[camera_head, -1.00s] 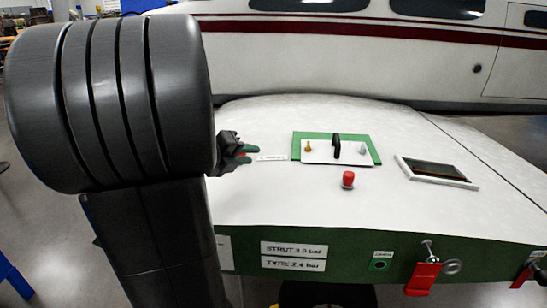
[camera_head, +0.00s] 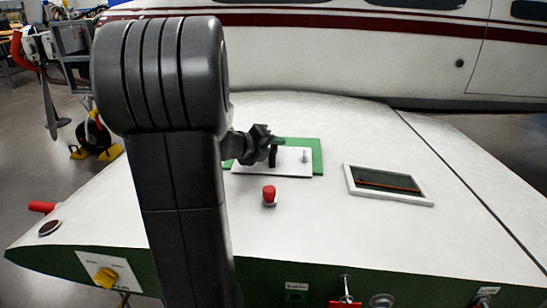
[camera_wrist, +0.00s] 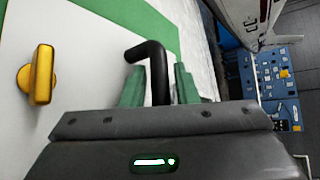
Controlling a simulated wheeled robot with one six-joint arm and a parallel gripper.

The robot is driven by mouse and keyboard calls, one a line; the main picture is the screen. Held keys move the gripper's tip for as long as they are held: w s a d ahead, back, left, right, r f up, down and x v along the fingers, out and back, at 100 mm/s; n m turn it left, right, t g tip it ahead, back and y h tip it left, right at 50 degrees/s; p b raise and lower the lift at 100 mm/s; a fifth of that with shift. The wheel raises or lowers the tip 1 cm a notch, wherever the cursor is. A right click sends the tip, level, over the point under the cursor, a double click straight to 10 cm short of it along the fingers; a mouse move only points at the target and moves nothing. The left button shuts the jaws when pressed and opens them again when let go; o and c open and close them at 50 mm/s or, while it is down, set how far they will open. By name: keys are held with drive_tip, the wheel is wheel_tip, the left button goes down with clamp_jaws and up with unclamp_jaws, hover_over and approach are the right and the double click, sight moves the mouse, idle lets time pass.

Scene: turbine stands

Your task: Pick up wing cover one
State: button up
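A white cover plate (camera_head: 290,167) with a black bent handle (camera_head: 273,156) lies on the wing, over a green surface (camera_head: 317,153); I take it to be wing cover one. In the wrist view the white plate (camera_wrist: 85,60) fills the left, with a gold fastener (camera_wrist: 40,75) and the black handle (camera_wrist: 156,70). My gripper (camera_head: 277,143) is over the plate at the handle. Its green fingertips (camera_wrist: 159,84) stand on either side of the handle, apart, with small gaps showing.
A white aircraft body (camera_head: 350,55) rises behind the wing.

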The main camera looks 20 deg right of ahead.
clamp_jaws()
drive_tip(key=shift+r, duration=0.15)
wheel_tip(320, 180, up, 10)
drive_tip(key=p, duration=0.2)
drive_tip(key=shift+p, duration=0.3)
drive_tip(key=c, duration=0.6)
unclamp_jaws()
